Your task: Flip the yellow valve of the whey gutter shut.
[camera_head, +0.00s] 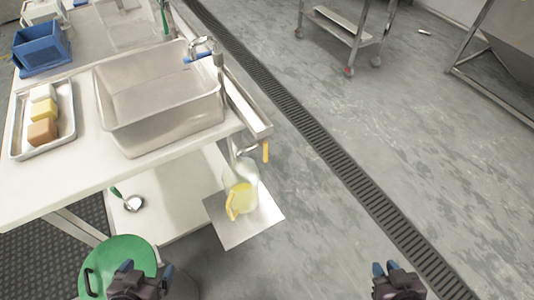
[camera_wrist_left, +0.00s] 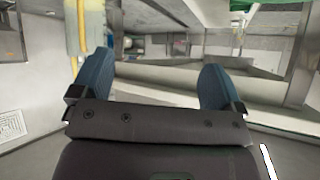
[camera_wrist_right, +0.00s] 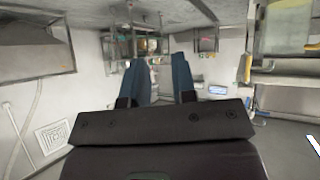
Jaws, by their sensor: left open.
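The yellow valve (camera_head: 266,151) is a small lever at the near end of the metal whey gutter (camera_head: 245,105), along the table's right side. In the head view its handle points roughly down the picture. A clear jug with a yellow handle (camera_head: 236,200) stands below the gutter end on a metal plate (camera_head: 262,222). My left gripper (camera_head: 147,268) is open and empty, well apart from the valve; its spread fingers show in the left wrist view (camera_wrist_left: 157,75). My right gripper (camera_head: 384,268) is empty over the floor, its fingers partly apart in the right wrist view (camera_wrist_right: 163,80).
The table (camera_head: 75,188) holds a steel basin (camera_head: 160,125), a tray (camera_head: 63,137) of blocks and a blue crate (camera_head: 42,52). A green lid (camera_head: 125,258) is near my left gripper. Floor right of the gutter is clear.

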